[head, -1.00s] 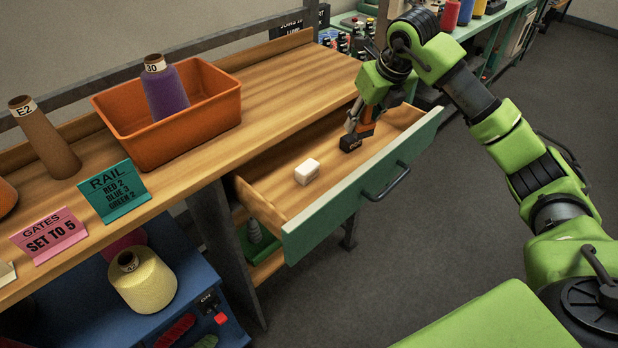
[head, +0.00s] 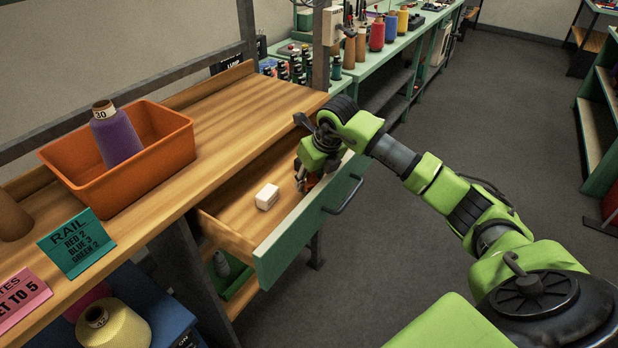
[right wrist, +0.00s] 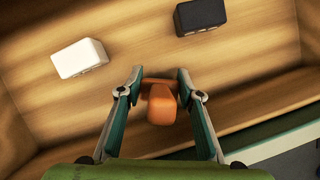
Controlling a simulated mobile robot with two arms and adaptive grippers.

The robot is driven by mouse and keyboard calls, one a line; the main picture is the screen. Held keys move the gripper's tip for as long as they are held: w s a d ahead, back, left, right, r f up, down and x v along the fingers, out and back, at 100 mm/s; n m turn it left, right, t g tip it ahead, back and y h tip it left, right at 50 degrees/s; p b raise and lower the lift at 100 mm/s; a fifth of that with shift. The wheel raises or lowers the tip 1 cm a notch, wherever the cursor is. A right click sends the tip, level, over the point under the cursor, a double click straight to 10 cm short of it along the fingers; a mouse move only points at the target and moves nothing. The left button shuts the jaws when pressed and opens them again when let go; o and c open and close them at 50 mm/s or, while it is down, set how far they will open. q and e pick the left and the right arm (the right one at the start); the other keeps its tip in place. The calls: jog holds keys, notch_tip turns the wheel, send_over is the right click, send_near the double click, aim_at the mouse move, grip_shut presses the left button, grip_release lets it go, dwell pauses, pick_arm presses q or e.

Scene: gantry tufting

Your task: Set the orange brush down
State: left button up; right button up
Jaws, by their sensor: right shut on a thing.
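The orange brush (right wrist: 161,103) is between the two fingers of my right gripper (right wrist: 160,82) in the right wrist view. My right gripper is shut on it, inside the open drawer (head: 278,244). In the head view only a bit of orange (head: 312,181) shows below my right gripper (head: 303,182); the gripper hides the rest. I cannot tell whether the brush touches the drawer floor. My left gripper is not in view.
A white block (head: 267,196) lies in the drawer; it also shows in the right wrist view (right wrist: 80,58). A black block (right wrist: 200,15) lies near it. Bare drawer floor surrounds the brush. The orange bin (head: 70,182) stands on the bench above.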

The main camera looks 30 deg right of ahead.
jog(key=shift+f, duration=0.3)
jog(key=o, duration=1.1)
jog(key=shift+r, duration=0.4)
jog(key=b+v, duration=0.1)
jog(key=v, duration=1)
jog(key=shift+s+r+b, duration=0.15)
jog(key=shift+r+b, duration=0.15)
jog(key=shift+b, duration=0.05)
